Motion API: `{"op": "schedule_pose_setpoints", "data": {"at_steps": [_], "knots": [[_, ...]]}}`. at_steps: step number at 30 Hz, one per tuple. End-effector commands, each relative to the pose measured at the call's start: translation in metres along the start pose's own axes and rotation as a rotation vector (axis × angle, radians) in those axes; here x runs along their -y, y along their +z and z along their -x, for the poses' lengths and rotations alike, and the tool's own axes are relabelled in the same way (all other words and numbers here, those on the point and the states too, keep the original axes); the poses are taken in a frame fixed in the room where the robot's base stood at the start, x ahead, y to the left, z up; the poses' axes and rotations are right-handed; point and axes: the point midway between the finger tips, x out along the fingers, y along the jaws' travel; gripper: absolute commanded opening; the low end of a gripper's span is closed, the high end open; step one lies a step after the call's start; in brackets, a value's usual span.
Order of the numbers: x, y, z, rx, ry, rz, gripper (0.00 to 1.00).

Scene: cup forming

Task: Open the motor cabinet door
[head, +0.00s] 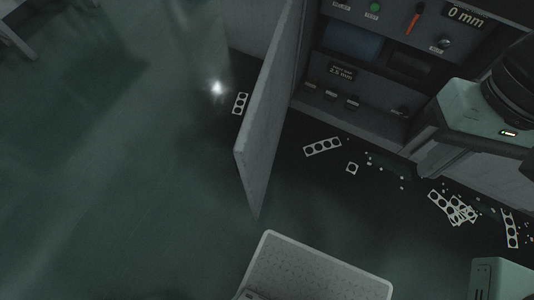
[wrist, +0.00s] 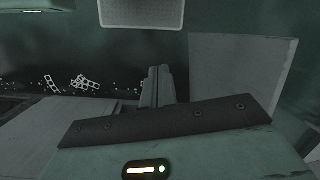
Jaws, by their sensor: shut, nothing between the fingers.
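The motor cabinet door (head: 265,115) is a grey panel standing well out from the cabinet front in the head view, swung open. In the wrist view what looks like the same door (wrist: 238,70) stands to the right of my gripper. My gripper (wrist: 159,70) shows in the wrist view with its fingers together and empty. A gap shows between the fingers and the door in the picture. In the head view part of my arm is at the right, and the fingertips cannot be made out. The cabinet interior behind the door is mostly hidden and dark.
A control panel (head: 375,25) with a green button, an orange lever and a "0 mm" display is right of the door. Perforated metal strips (head: 322,147) and small scraps litter the floor along the cabinet.

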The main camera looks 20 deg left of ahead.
Motion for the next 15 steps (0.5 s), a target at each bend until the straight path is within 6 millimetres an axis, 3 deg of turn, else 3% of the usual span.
{"op": "schedule_pose_setpoints", "data": {"at_steps": [1,3,10,15], "knots": [[0.003,-0.009,-0.040,0.085,-0.026,-0.140,0.00],[0.011,-0.015,-0.068,0.203,-0.053,-0.352,0.00],[0.041,-0.041,-0.149,0.637,-0.041,-1.007,0.00],[0.061,-0.073,-0.202,0.997,0.076,-1.436,0.00]]}}
